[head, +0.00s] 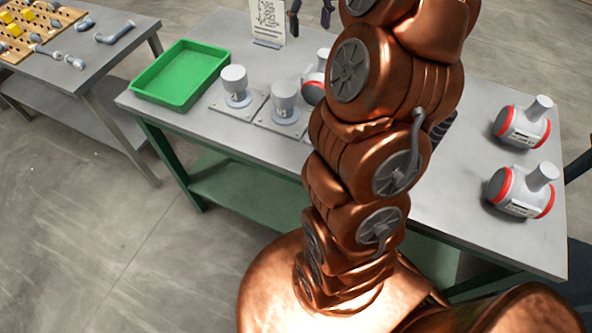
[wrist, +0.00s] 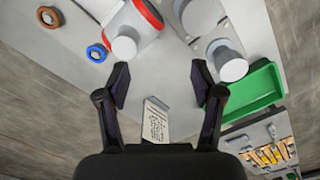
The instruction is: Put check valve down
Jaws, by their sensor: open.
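My gripper (head: 311,14) is open and empty, above the table's back edge near the sheet holder; its two dark fingers also show in the wrist view (wrist: 159,78). A grey-white check valve with a red ring (head: 311,88) stands behind the plates, partly hidden by my arm. In the wrist view this valve (wrist: 127,44) lies beyond the fingertips, apart from them. I cannot tell exactly what it rests on. Two more check valves, one farther back (head: 519,124) and one nearer (head: 518,190), with red rings, sit at the table's right end.
Two grey fittings, one left (head: 235,82) and one right (head: 284,98), stand on flat plates beside a green tray (head: 180,75). A printed sheet (head: 267,20) stands at the back. Blue (wrist: 96,53) and brown (wrist: 48,17) rings lie left. Another table (head: 75,65) holds pipe parts.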

